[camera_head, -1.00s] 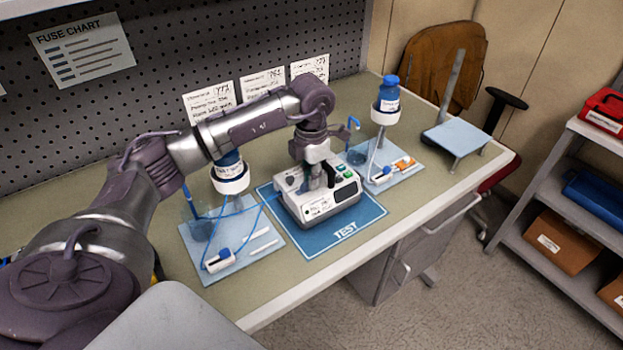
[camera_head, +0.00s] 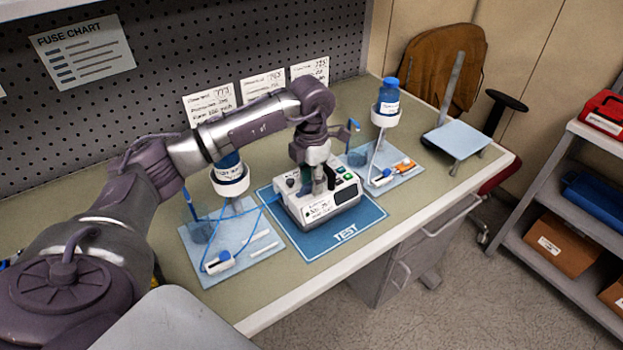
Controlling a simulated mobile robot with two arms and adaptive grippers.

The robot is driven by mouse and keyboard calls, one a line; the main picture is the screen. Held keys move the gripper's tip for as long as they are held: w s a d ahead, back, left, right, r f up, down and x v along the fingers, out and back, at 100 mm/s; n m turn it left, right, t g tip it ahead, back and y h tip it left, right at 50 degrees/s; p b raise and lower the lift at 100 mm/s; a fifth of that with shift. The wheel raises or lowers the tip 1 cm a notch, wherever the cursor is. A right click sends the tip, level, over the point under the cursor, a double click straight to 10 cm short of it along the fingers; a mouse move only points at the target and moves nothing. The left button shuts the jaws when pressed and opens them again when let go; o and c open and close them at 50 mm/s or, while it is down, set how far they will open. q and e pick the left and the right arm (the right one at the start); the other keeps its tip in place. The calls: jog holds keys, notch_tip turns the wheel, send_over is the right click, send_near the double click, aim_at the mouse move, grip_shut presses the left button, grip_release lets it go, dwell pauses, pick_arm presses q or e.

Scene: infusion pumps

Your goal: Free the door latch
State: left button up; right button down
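A white infusion pump (camera_head: 318,212) with green buttons and a small screen lies on the blue TEST mat (camera_head: 340,240) on the workbench. My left gripper (camera_head: 317,190) points straight down at the top of the pump, near its middle. Its fingers are small and dark against the pump, and I cannot tell whether they are open or shut, or whether they touch it. The door latch cannot be made out; the gripper covers part of the pump's top. My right gripper is not in view.
A blue tray with tubing (camera_head: 238,258) lies left of the mat, below a bottle in a white holder (camera_head: 230,180). Another tray (camera_head: 402,176) and blue bottle (camera_head: 388,98) stand at the right. A light-blue stand (camera_head: 458,138) is at the bench's far right.

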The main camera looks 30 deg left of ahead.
pick_arm(q)
jog(key=shift+r, duration=0.25)
notch_tip(320, 180, up, 12)
jog(key=shift+f, duration=0.25)
dwell(0.5)
